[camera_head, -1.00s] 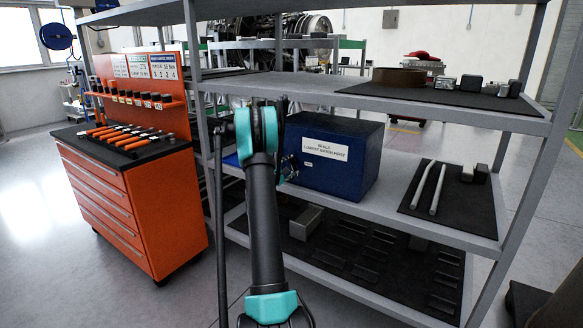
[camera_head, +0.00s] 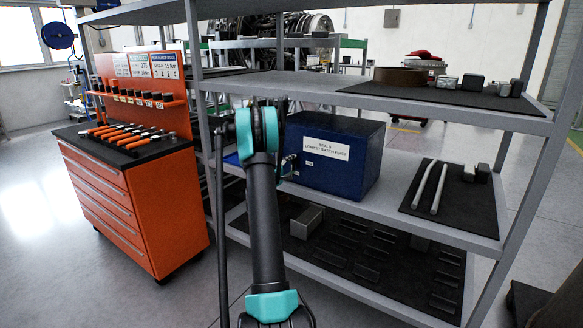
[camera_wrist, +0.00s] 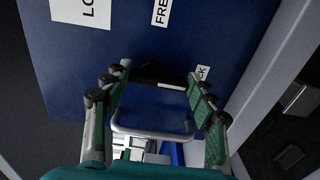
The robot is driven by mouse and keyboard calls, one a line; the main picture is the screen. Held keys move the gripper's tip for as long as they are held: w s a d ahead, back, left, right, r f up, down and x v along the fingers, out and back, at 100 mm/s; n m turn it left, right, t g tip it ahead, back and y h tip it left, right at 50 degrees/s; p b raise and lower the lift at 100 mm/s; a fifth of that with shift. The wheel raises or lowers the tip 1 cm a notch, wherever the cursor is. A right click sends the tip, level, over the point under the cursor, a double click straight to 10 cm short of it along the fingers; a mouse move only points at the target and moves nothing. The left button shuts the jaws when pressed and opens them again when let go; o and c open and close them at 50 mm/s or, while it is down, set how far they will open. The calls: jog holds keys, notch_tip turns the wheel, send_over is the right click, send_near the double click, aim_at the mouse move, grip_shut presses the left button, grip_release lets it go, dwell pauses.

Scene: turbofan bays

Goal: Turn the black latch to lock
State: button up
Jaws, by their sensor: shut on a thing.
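The blue box (camera_head: 345,165) with a white label stands on the middle shelf. Its front fills much of the wrist view (camera_wrist: 235,40). The black latch (camera_wrist: 150,73) is on this face, with a white mark at its lower right. A "FREE" label (camera_wrist: 162,12) is above it and a partly covered label, seemingly "LOCK" (camera_wrist: 203,72), is to its right. My gripper (camera_wrist: 158,76) has its fingers on both sides of the latch and is shut on it. In the head view my arm hides most of the gripper and the latch.
A metal loop handle (camera_wrist: 152,133) lies between my fingers, below the latch in the wrist view. Grey shelf posts (camera_head: 197,110) and the upper shelf (camera_head: 300,88) stand close around my arm. An orange tool cabinet (camera_head: 130,205) is at the left. Metal bars (camera_head: 431,190) lie at the right.

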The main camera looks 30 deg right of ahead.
jog(key=o, duration=1.1)
jog(key=v, duration=1.2)
jog(key=shift+s, duration=0.1)
jog(key=s+a+f+m+g+y, duration=0.1)
jog(key=s+a+f+y, duration=0.2)
jog(key=s+a, duration=0.9)
jog(key=s+a+f+m+y, duration=0.2)
jog(key=s+a+f+y, duration=0.1)
jog(key=s+a+y, duration=0.5)
jog(key=s+a+f+m+g+y, duration=0.1)
jog(key=s+a+f+y, duration=0.2)
jog(key=s+a, duration=1.2)
jog(key=shift+s+a+g+y, duration=0.15)
jog(key=shift+a+y, duration=0.5)
jog(key=shift+a, duration=0.25)
jog(key=shift+s+a+g+y, duration=0.15)
jog(key=shift+a+y, duration=0.5)
jog(key=shift+a, duration=0.25)
